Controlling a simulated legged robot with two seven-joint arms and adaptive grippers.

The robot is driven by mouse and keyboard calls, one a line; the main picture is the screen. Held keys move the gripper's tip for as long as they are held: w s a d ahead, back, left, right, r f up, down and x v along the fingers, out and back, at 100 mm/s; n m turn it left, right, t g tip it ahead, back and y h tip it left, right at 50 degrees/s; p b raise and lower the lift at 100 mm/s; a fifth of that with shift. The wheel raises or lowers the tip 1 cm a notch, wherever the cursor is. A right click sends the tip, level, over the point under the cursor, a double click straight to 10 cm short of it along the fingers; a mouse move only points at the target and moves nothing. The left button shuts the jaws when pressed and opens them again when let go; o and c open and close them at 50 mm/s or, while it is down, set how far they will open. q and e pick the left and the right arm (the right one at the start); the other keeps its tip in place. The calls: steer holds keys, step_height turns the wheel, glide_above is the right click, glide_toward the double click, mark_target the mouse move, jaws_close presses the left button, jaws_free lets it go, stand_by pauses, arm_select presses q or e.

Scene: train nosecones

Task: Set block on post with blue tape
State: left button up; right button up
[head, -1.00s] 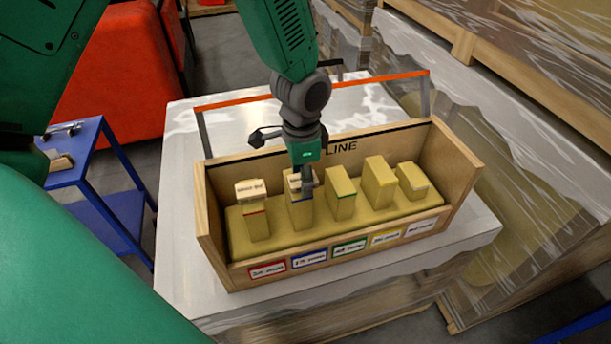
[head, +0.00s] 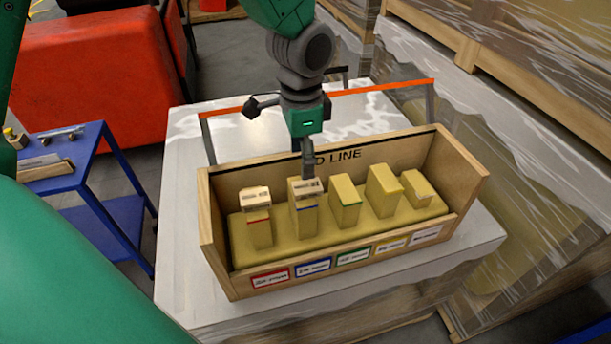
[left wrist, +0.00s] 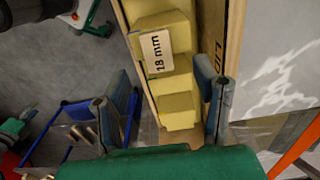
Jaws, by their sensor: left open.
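A pale wooden block (head: 306,187) with a label on its front sits on top of the yellow post with blue tape (head: 305,220), second from the left in the wooden box. The left wrist view shows a block (left wrist: 157,50) labelled "18 mm" on a yellow post. My left gripper (head: 300,160) is open above and behind the block in the head view, with one finger pointing down close to its top edge. Its two fingers (left wrist: 163,100) show apart in the left wrist view, with nothing between their tips. My right gripper is not in view.
Another labelled block (head: 256,196) sits on the red-taped post at the left. The green-taped post (head: 345,203) and two more posts at the right carry no labelled block. The box (head: 214,250) has raised end walls and a back wall. A blue cart (head: 90,175) stands left.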

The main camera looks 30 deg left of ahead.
mark_target(302, 184)
arm_select(q)
steer(key=shift+r, duration=2.3)
steer(key=shift+a, duration=0.1)
